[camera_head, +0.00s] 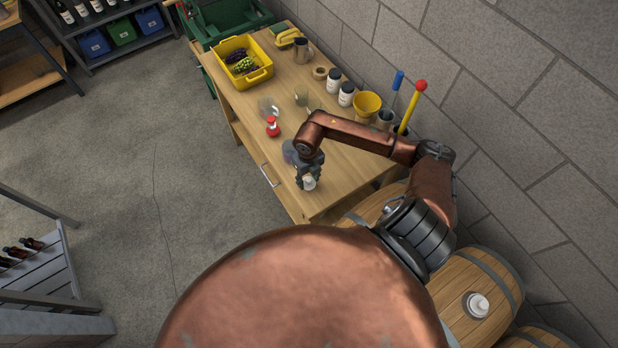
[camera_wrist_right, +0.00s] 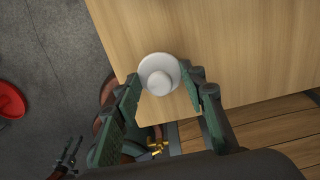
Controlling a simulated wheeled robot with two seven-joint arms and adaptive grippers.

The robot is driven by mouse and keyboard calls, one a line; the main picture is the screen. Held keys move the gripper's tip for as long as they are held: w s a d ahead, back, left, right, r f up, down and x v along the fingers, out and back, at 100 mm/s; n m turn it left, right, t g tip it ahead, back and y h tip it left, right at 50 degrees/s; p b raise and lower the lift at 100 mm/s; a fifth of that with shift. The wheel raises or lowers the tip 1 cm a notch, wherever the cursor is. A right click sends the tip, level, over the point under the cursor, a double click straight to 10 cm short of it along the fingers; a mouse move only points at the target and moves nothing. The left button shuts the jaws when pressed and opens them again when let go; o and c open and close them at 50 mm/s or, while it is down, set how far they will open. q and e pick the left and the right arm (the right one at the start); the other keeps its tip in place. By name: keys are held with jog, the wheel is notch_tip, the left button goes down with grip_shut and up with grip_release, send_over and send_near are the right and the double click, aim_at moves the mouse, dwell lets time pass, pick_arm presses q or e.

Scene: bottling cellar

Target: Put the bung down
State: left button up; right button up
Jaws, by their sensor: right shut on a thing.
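My right gripper (camera_head: 309,176) points down over the near end of the wooden workbench (camera_head: 345,165). It is shut on the white bung (camera_head: 310,184), which shows just below the fingertips. In the right wrist view, the round, pale bung (camera_wrist_right: 160,74) sits between the green fingertips, over the bench top (camera_wrist_right: 230,50) near its corner. I cannot tell whether the bung touches the wood. My left gripper (camera_wrist_right: 70,152) appears small at the lower left of the wrist view, its fingers apart and empty; it is not in the head view.
Bare wood surrounds my right gripper.

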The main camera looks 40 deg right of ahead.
aim_at(308, 179)
jog(key=shift+f, duration=0.1)
jog(key=o, duration=1.2)
jog(key=shift+c, duration=0.2)
jog(key=shift+r, duration=0.3)
notch_tip(308, 179, up, 12)
jog(key=b, duration=0.1)
jog(key=shift+f+b, duration=0.15)
jog(key=shift+b, duration=0.25)
